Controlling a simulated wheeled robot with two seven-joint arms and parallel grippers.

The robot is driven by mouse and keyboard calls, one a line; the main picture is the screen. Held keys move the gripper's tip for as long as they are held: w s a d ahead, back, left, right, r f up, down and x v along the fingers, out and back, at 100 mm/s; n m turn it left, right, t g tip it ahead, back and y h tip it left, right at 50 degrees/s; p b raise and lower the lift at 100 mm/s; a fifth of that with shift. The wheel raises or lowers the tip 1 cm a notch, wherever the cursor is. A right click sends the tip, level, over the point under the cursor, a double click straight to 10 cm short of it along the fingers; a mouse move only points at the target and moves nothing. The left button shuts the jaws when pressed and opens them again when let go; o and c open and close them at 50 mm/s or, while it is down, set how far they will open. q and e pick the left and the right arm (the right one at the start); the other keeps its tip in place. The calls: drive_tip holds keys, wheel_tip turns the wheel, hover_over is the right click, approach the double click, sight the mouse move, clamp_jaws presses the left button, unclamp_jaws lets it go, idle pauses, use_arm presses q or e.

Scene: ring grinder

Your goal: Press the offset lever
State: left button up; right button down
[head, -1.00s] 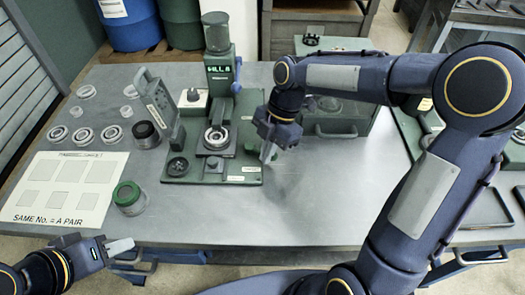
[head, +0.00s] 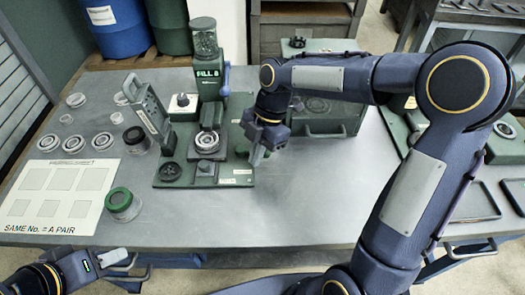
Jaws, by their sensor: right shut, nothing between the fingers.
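The green grinder fixture (head: 205,171) stands on the table. Its column (head: 209,82) carries a green display, and a ring (head: 207,142) sits under the spindle. A blue-handled lever (head: 225,79) stands upright on the column's right side. A tilted grey-green arm (head: 147,108) rises at the fixture's left. I cannot tell which is the offset lever. My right gripper (head: 258,155) is shut and empty, pointing down beside the fixture's right edge, close to a small green block (head: 243,147); contact is unclear. My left gripper (head: 120,258) is low at the front left, away from the fixture; its jaw gap is unclear.
Several loose rings (head: 84,140) lie at the left, near a white sheet (head: 60,197) with printed squares. A green box (head: 322,117) is behind my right arm. The table's front middle is clear.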

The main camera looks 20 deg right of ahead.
drive_tip(key=shift+s+a+r, duration=0.5)
drive_tip(key=shift+a, duration=0.1)
use_arm(q)
drive_tip(key=shift+s+r, duration=0.2)
drive_tip(key=shift+s, duration=0.25)
use_arm(e)
drive_tip(key=v, duration=0.9)
drive_tip(key=shift+w, duration=0.45)
